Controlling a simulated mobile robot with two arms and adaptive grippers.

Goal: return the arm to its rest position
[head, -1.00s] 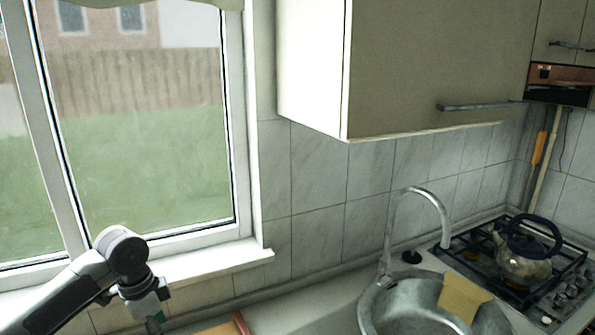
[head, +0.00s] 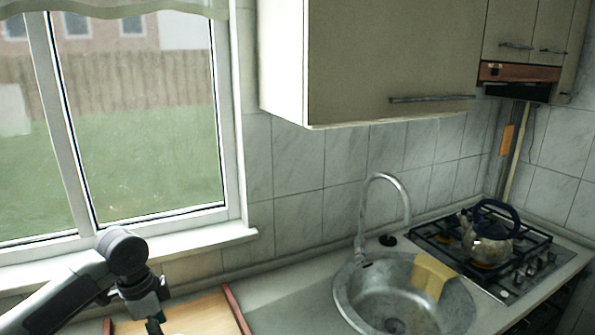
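My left arm comes in from the lower left of the head view, in front of the window. Its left gripper (head: 153,326) points down at the bottom edge, above a wooden board with a red edge. Only its upper part shows, and the fingertips are cut off, so I cannot tell whether it is open or holds anything. My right arm and gripper are not in view. No enamel pot shows.
The wooden board (head: 200,316) lies on the counter beside the round metal sink (head: 375,300). A tall faucet (head: 368,215) rises behind the sink, and a yellow cloth (head: 432,274) hangs over its rim. A kettle (head: 488,238) stands on the gas stove (head: 520,266). A cabinet (head: 385,60) hangs above.

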